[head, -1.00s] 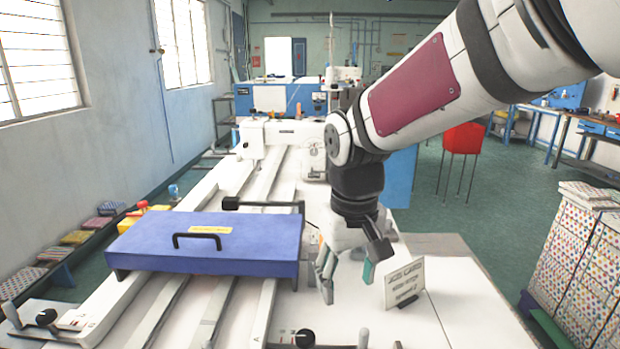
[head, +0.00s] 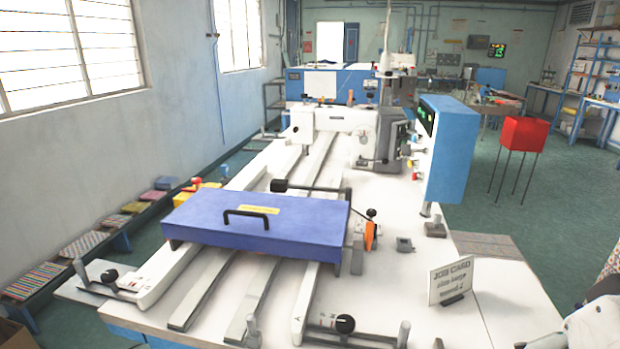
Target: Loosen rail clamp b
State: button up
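A clamp with a black round knob (head: 345,323) sits at the front end of the rails, near the bottom middle of the head view. A similar black knob (head: 110,276) sits on a plate at the front left. I cannot read which of them is marked b, nor tell whether either is tight. Part of my arm shows at the bottom right corner, well to the right of both knobs. My gripper's fingers are not in view.
A blue-violet cover (head: 258,225) with a black handle lies across the rails. A job card (head: 450,282) stands at the right on clear white table top.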

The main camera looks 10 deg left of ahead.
aim_at(110, 276)
jog(key=u, duration=1.6)
jog(key=i+j+z, duration=0.25)
jog(key=i, duration=0.15)
jog(key=i+j+z, duration=0.3)
